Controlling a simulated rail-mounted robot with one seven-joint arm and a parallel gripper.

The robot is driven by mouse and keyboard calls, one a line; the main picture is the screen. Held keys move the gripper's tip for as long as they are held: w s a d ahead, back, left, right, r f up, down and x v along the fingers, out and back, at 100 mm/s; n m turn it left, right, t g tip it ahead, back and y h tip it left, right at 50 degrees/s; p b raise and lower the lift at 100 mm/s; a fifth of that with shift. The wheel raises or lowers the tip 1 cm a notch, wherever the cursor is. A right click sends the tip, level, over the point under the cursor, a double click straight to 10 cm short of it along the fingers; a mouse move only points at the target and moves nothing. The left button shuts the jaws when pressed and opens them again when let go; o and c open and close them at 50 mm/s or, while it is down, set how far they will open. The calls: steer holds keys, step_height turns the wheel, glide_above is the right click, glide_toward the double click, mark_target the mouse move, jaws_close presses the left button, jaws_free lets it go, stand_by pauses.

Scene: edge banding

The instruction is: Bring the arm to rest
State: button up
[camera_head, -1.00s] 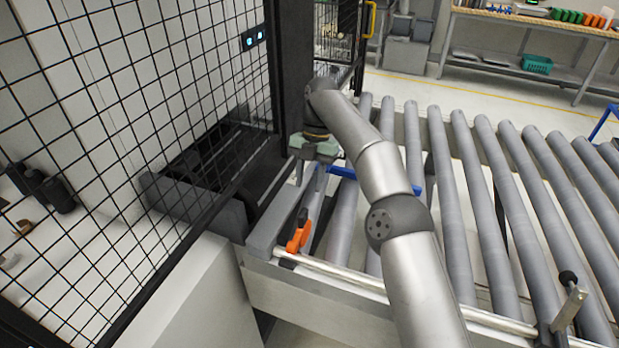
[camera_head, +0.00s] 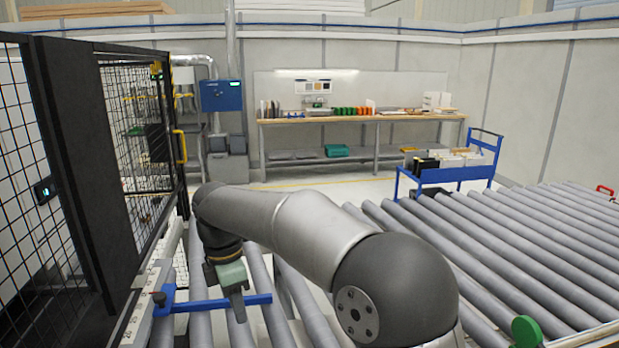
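My arm reaches from the lower right across the roller conveyor (camera_head: 505,235) toward the left. My gripper (camera_head: 238,308) hangs from its end, pointing down over the rollers near the conveyor's left side. Its body is grey-green. The fingers are small and seen from behind, so I cannot tell whether they are apart or together. Nothing can be made out in them. A blue bar (camera_head: 195,304) lies across the rollers at the gripper; I cannot tell whether they touch.
A black mesh fence (camera_head: 130,150) and dark post (camera_head: 85,160) stand close on the left. A ruled rail (camera_head: 140,310) edges the conveyor. A blue cart (camera_head: 450,172) and a workbench (camera_head: 360,118) stand beyond. A green knob (camera_head: 526,331) shows at the lower right.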

steer(key=s+d+m, duration=0.4)
steer(key=d+m, duration=0.3)
steer(key=d, duration=0.6)
steer(key=s+d+f+m, duration=0.3)
steer(key=s+d+m, duration=0.2)
steer(key=s, duration=0.1)
steer(key=s+d+f+m+t+b, duration=0.1)
steer(key=s+d+f+m, duration=0.2)
steer(key=s+d+m, duration=0.3)
steer(key=s+d+f+m+y, duration=0.1)
steer(key=s+d+f+m, duration=0.1)
steer(key=s+d+m, duration=0.3)
steer(key=shift+s+d+f+m+t, duration=0.3)
steer(key=shift+s+f+t, duration=0.1)
steer(key=shift+s, duration=0.1)
